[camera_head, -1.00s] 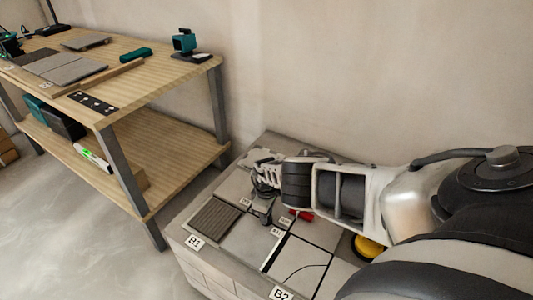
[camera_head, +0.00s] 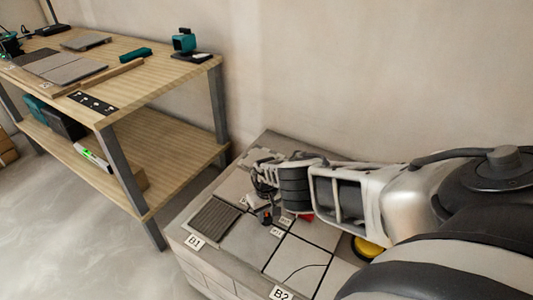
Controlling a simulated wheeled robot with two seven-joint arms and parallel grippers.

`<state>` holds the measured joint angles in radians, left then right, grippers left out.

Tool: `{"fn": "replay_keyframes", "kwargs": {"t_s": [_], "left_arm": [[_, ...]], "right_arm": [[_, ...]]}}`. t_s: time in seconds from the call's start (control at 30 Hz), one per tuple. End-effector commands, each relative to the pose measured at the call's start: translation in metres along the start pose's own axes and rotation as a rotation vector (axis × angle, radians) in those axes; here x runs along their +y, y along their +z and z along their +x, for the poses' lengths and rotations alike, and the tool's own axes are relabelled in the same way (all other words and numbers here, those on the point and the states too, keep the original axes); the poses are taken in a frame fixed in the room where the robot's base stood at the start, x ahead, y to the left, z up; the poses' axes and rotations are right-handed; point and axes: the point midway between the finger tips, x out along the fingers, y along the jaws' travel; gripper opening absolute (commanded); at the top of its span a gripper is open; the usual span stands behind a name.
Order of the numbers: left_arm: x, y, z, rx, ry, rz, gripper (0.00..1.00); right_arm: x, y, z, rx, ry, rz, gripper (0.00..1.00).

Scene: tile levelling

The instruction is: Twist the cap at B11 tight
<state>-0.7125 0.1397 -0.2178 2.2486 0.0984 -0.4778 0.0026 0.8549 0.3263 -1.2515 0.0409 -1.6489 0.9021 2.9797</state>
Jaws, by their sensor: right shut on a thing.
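My right gripper (camera_head: 264,190) reaches in from the right over the tiled block, with its fingers low over the tiles. It is shut on a small dark cap with a trace of red (camera_head: 266,217), which stands near a small label (camera_head: 276,232) that seems to read B11. The fingers and wrist hide much of the cap and the contact, so I cannot tell how tight it sits. A red piece (camera_head: 307,217) shows just below my wrist, partly hidden by it. My left gripper is not in view.
The block carries grey tiles (camera_head: 245,243), a ribbed dark tile (camera_head: 214,217) and labels B1 (camera_head: 194,242) and B2 (camera_head: 282,293). A yellow round thing (camera_head: 367,247) lies beside my right arm. A wooden workbench (camera_head: 165,73) stands left, with floor between.

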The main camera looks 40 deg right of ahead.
Motion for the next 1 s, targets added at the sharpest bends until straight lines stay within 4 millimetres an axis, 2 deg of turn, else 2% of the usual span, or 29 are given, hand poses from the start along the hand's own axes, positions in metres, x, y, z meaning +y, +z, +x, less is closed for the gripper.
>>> {"fn": "replay_keyframes", "kwargs": {"t_s": [0.57, 0.6, 0.67, 1.0], "left_arm": [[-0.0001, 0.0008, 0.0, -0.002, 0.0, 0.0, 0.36], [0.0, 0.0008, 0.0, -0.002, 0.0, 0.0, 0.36], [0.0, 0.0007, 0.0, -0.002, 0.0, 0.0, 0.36], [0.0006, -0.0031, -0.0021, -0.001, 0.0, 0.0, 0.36]], "right_arm": [[0.0019, 0.0, -0.0004, 0.001, 0.002, 0.035, 0.05], [0.0019, 0.0, -0.0004, 0.0, 0.002, 0.035, 0.36], [0.0018, 0.0, -0.0004, 0.0, 0.002, 0.034, 0.5], [0.0005, 0.0, -0.0043, 0.0, 0.0, 0.032, 0.5]]}}
